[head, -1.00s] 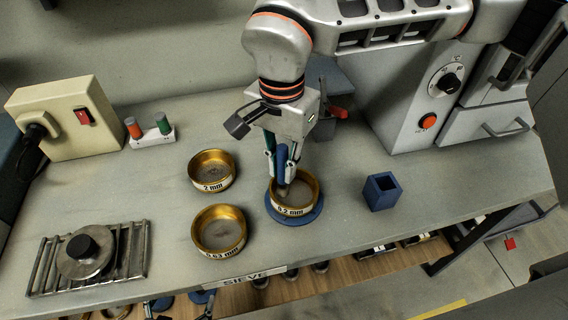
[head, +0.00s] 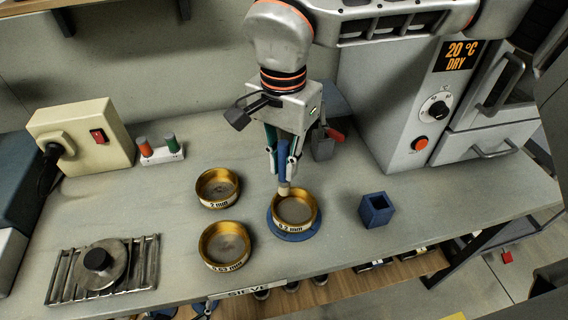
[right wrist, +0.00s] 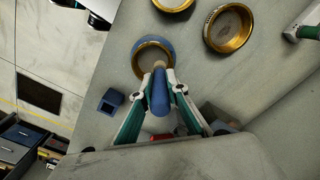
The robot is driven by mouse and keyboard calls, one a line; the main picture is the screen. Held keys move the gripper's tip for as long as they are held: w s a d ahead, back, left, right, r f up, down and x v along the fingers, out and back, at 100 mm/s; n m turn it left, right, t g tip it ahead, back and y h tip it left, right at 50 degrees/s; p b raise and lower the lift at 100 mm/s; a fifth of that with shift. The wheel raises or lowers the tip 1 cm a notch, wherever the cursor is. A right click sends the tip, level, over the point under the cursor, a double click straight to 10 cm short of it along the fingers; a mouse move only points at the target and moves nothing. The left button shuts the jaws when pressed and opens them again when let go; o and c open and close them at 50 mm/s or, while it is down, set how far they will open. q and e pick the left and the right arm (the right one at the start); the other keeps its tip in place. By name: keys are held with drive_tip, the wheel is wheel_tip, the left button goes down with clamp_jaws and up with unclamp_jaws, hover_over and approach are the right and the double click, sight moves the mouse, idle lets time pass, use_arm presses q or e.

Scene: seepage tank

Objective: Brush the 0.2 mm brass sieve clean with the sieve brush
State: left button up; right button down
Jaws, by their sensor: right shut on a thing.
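The 0.2 mm brass sieve (head: 307,222) sits on a round blue mat (head: 287,236) on the bench, and its mesh looks greyish. My right gripper (head: 284,168) is shut on the sieve brush (head: 284,187), which has a blue handle and a pale tip pointing down. The tip is at the far rim of the sieve; whether it touches cannot be told. In the right wrist view the brush (right wrist: 160,97) stands between the fingers, its tip overlapping the near edge of the sieve (right wrist: 140,58). My left gripper is out of view.
The 2 mm sieve (head: 218,203) and the 0.63 mm sieve (head: 225,265) stand left of the mat. An open blue block (head: 376,210) stands to the right. A metal rack with a weight (head: 97,260) is at front left, an oven (head: 400,125) at back right.

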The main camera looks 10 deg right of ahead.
sight(284, 143)
idle(0.4)
wheel_tip(284, 143, up, 4)
drive_tip(key=p, duration=0.2)
drive_tip(key=shift+p, duration=0.4)
drive_tip(key=shift+r+p, duration=0.3)
drive_tip(key=shift+r, duration=0.05)
drive_tip(key=shift+r+p, duration=0.4)
drive_tip(key=shift+r, duration=0.25)
drive_tip(key=shift+f, duration=0.15)
